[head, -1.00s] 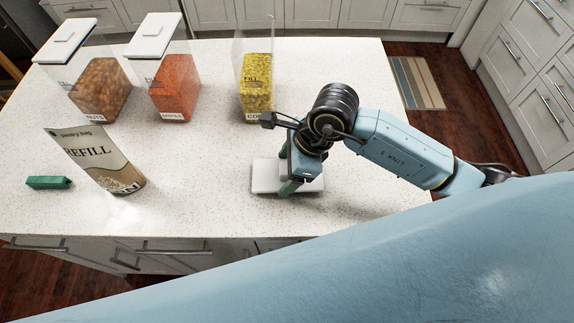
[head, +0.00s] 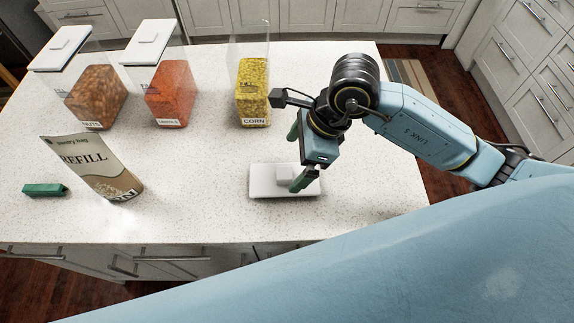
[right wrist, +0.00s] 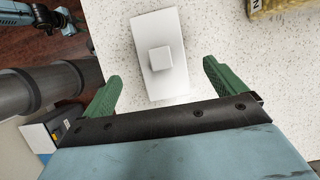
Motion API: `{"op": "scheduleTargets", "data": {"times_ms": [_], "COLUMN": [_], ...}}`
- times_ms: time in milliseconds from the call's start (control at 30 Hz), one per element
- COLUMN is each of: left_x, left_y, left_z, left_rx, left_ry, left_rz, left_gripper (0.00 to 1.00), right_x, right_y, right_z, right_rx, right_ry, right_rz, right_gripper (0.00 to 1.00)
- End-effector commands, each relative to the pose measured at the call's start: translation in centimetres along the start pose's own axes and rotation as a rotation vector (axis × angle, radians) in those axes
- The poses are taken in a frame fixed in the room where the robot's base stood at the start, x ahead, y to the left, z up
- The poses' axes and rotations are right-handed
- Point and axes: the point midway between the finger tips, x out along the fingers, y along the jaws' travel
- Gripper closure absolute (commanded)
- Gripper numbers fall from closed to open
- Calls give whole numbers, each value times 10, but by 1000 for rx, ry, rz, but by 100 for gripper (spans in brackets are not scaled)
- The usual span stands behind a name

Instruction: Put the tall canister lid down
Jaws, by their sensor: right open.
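The white rectangular lid (head: 262,188) with its raised square knob lies flat on the counter near the front edge. In the right wrist view the lid (right wrist: 155,83) lies beyond and between the green fingertips. My right gripper (head: 297,157) is open and empty, just above the lid; it also shows in the right wrist view (right wrist: 162,72), with clear gaps on both sides of the knob. The tall clear canister of corn (head: 253,90) stands uncovered farther back.
Nuts (head: 96,98) and lentils (head: 170,95) canisters with white lids stand at the back left. A refill bag (head: 95,168) leans upright at the left, with a green block (head: 44,190) beside it. The counter (head: 205,195) between bag and lid is clear.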

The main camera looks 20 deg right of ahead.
Motion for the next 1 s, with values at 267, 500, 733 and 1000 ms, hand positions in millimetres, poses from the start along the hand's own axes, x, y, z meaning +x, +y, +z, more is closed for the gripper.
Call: {"op": "scheduleTargets", "data": {"times_ms": [267,500,733,1000], "left_x": [0,0,0,0], "left_y": [0,0,0,0], "left_z": [0,0,0,-1], "left_rx": [-1,-1,-1,-1], "left_ry": [0,0,1,2], "left_rz": [0,0,0,0], "left_gripper": [64,64,64,64], "right_x": [-45,-53,-53,-53], "right_y": [-1,0,0,0], "right_z": [0,0,0,0], "right_rx": [0,-1,0,0], "right_ry": [0,0,0,0], "right_rz": [-3,0,0,0], "right_gripper": [4,4,4,4]}}
